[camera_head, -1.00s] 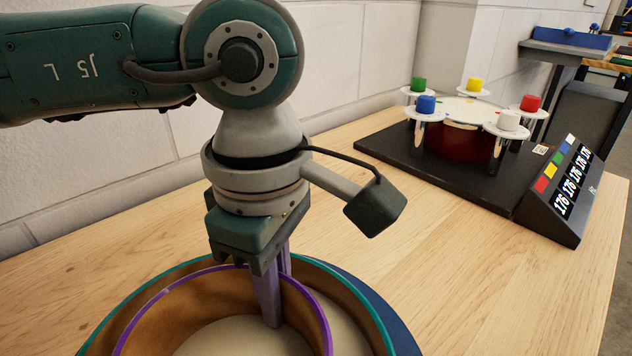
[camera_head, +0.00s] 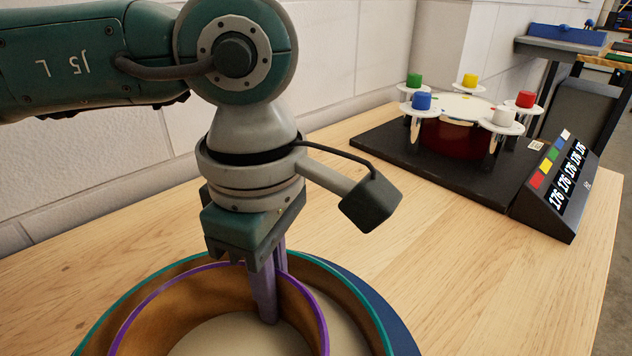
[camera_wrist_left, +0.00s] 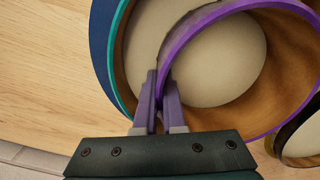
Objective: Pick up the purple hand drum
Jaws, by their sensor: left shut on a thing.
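The purple hand drum (camera_head: 212,269) shows as a purple-rimmed ring with a brown inner wall and a pale head, inside a larger teal-rimmed drum (camera_head: 366,303) at the bottom of the head view. My left gripper (camera_head: 270,308) points down with its purple fingers shut on the wall of the purple drum. In the left wrist view the two fingers (camera_wrist_left: 162,105) stand either side of the purple rim (camera_wrist_left: 190,29). The lower part of the drums is cut off in the head view. My right gripper is not in view.
A dark blue surface (camera_head: 392,313) borders the teal drum on the wooden bench (camera_head: 450,265). A black board (camera_head: 373,143) at the back right holds a red drum (camera_head: 455,138), coloured knobs and a number display (camera_head: 565,175). A dark-rimmed round thing (camera_wrist_left: 292,140) lies beside the purple drum.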

